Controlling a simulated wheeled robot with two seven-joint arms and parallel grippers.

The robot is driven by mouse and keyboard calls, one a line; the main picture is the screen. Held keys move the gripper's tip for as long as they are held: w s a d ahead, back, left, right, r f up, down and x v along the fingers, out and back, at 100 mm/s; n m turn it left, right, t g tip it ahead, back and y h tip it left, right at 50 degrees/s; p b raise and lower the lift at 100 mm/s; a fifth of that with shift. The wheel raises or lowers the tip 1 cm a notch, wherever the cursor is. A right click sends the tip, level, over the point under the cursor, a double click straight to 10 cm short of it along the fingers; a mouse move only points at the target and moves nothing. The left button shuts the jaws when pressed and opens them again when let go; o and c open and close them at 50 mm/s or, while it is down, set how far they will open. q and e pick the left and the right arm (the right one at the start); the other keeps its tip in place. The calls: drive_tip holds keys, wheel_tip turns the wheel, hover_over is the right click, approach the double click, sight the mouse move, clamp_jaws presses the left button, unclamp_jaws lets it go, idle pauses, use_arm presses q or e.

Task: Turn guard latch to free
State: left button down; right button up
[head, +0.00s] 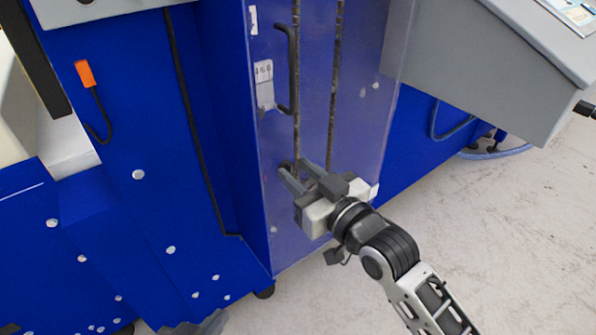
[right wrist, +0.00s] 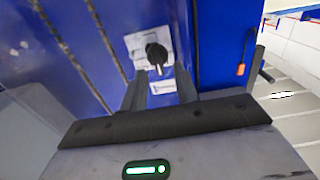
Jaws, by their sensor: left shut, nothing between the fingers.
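The guard latch is a black knob (right wrist: 157,55) on a pale square plate (right wrist: 134,42) on the blue machine front, with its short lever pointing down in the right wrist view. A small label (right wrist: 163,87) sits below it. In the head view the latch is mostly hidden by my right gripper (head: 293,167). My right gripper (right wrist: 160,74) is open, with its fingers apart on either side of the knob's lower part; I cannot tell whether they touch it. A grey part of my left gripper (head: 197,326) shows at the bottom edge of the head view, shut and mostly cut off.
A clear guard panel (head: 355,110) with a black handle (head: 290,68) and a label plate (head: 264,80) rises above the latch. A grey console (head: 500,70) juts out at right. An orange-tipped cable (head: 85,74) hangs at left. The floor (head: 510,230) at right is clear.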

drive_tip(key=shift+w+a, duration=0.2)
drive_tip(key=shift+w, duration=0.1)
clamp_jaws()
